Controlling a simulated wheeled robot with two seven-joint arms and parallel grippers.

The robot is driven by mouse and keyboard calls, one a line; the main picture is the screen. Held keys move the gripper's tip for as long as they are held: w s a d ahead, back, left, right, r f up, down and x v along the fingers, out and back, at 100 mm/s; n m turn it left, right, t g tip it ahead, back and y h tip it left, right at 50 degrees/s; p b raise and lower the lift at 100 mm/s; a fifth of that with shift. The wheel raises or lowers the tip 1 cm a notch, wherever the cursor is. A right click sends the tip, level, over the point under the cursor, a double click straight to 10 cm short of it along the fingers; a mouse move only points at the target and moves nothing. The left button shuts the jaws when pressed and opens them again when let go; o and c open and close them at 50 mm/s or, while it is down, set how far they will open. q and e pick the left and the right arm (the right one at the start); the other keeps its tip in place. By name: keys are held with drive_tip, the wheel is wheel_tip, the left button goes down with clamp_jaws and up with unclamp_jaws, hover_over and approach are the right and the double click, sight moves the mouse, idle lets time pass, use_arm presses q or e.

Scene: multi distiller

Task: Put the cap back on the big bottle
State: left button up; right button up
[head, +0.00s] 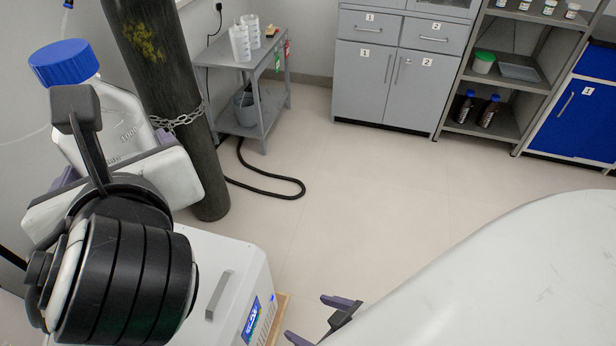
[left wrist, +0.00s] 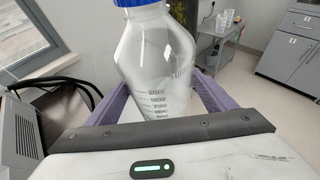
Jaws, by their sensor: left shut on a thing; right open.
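The big bottle (head: 122,112) is clear glass with printed volume marks, at the upper left of the head view. A blue cap (head: 64,62) sits on its neck. My left gripper (head: 115,158) is shut on the bottle's body and holds it slightly tilted in the head view. In the left wrist view the bottle (left wrist: 155,70) stands between the purple fingers, with the lower edge of the cap (left wrist: 138,3) at the top. The bottle's base is hidden. My right gripper (head: 308,318) is open and empty at the bottom of the head view.
A white machine (head: 222,270) with a handle and small screen stands below the left arm. A dark chained cylinder (head: 170,90) is just right of the bottle. A grey cart (head: 262,68), grey cabinets (head: 362,75) and shelves (head: 510,80) stand farther back. The middle floor is clear.

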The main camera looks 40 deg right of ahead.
use_arm(q)
drive_tip(key=shift+r, duration=0.15)
drive_tip(key=shift+w+a, duration=0.15)
drive_tip(key=shift+w, duration=0.05)
drive_tip(key=w+a+f+n+g+y, duration=0.1)
drive_tip(key=w+a+f+n+y, duration=0.25)
drive_tip(key=w+a, duration=0.5)
drive_tip(key=w+a+f+n+y, duration=0.25)
drive_tip(key=w+a+f, duration=0.2)
drive_tip(key=a, duration=0.75)
drive_tip(key=a+f+n+g+y, duration=0.2)
drive_tip(key=a, duration=1.3)
drive_tip(key=w+a+f+n+g+y, duration=0.1)
drive_tip(key=a+f+n+g+y, duration=0.1)
drive_tip(key=a, duration=1.2)
drive_tip(key=shift+a+f+y, duration=0.3)
drive_tip(key=shift+a+f, duration=0.05)
drive_tip(key=shift+f, duration=0.15)
wheel_tip(320, 180, down, 6)
